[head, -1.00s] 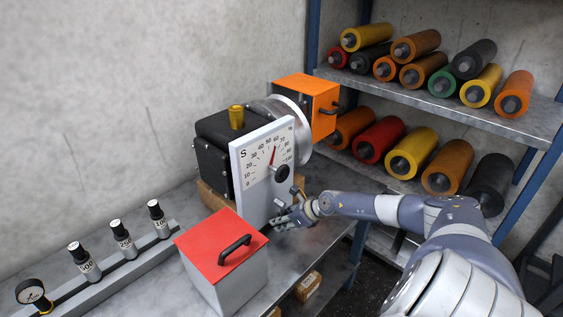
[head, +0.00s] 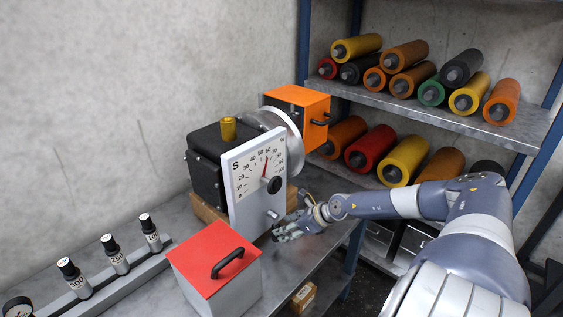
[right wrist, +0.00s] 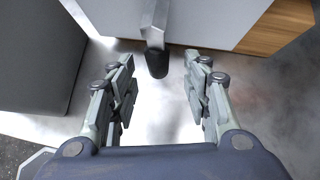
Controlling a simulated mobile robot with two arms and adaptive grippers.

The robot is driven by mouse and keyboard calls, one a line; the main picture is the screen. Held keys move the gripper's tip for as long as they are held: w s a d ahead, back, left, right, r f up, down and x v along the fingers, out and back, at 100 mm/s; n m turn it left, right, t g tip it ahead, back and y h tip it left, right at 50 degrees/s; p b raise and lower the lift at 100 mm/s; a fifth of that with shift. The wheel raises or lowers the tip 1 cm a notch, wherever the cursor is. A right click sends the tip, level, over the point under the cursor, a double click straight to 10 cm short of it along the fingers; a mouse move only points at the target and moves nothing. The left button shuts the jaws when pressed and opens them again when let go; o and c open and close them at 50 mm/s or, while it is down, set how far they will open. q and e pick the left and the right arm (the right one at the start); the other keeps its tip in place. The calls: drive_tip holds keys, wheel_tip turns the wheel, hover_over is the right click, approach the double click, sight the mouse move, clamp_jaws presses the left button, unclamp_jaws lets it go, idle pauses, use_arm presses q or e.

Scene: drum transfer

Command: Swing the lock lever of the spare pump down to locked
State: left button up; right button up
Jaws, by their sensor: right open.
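The spare pump stands on the bench with a white dial panel (head: 252,198) marked S; a dark knob (head: 274,185) sits on the panel. Below the knob a small grey lever (head: 272,214) sticks out. In the right wrist view the lever (right wrist: 155,22) is a grey bar with a black tip (right wrist: 157,63). My right gripper (head: 284,235) is open, low in front of the panel. In the right wrist view its two fingers (right wrist: 160,80) stand on either side of the black tip, apart from it. My left gripper is not in view.
A grey box with a red lid and black handle (head: 214,258) stands close left of my right gripper. An orange box (head: 300,105) and a round metal disc (head: 290,128) are behind the panel. Black-capped bottles (head: 115,255) stand at left. A roller shelf (head: 440,105) is behind.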

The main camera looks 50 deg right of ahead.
drive_tip(key=shift+s+r, duration=0.35)
drive_tip(key=shift+r, duration=0.15)
drive_tip(key=shift+s, duration=0.1)
idle(0.4)
